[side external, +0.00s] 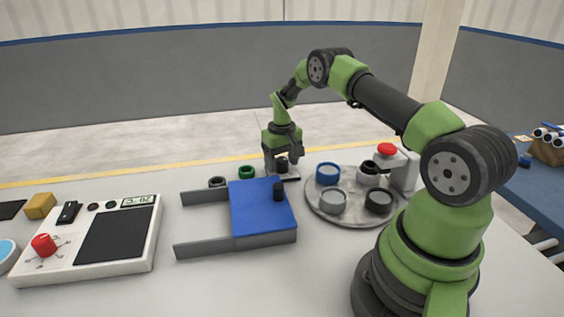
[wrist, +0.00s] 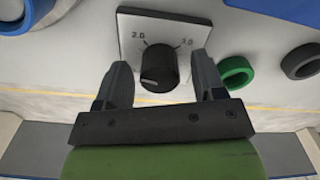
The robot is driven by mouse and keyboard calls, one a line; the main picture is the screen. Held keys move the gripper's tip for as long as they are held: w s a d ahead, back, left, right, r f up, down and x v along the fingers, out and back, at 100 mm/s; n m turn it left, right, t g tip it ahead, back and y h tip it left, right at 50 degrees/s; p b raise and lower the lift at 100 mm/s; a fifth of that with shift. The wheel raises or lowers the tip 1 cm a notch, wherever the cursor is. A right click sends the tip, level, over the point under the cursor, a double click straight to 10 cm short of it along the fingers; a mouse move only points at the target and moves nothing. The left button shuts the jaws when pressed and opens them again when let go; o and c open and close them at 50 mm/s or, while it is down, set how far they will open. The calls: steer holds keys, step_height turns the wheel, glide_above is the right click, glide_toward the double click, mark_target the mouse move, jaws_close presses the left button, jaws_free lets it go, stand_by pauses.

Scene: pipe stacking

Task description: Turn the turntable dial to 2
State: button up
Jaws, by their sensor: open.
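The turntable dial is a black round knob (wrist: 159,68) on a small pale plate (wrist: 128,22) in the wrist view. The plate reads 2.0 at the left; the label at the right is harder to read. A short light mark on the knob lies at its lower left, away from the 2.0 label. My gripper (wrist: 161,77) is open, with one finger on each side of the knob and gaps showing. In the side external view my gripper (side external: 283,157) points down over the dial (side external: 281,163). The grey turntable (side external: 350,214) stands right of it.
The turntable carries several rings, including a blue one (side external: 328,173). A red button (side external: 387,149) stands behind it. A blue sliding block (side external: 258,207) with a black knob is in front of the dial. A green ring (side external: 246,172) lies left of the dial.

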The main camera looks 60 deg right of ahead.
steer(key=shift+f, duration=0.2)
steer(key=shift+c, duration=0.4)
steer(key=c, duration=0.8)
steer(key=shift+c, duration=0.2)
steer(key=shift+m, duration=2.9)
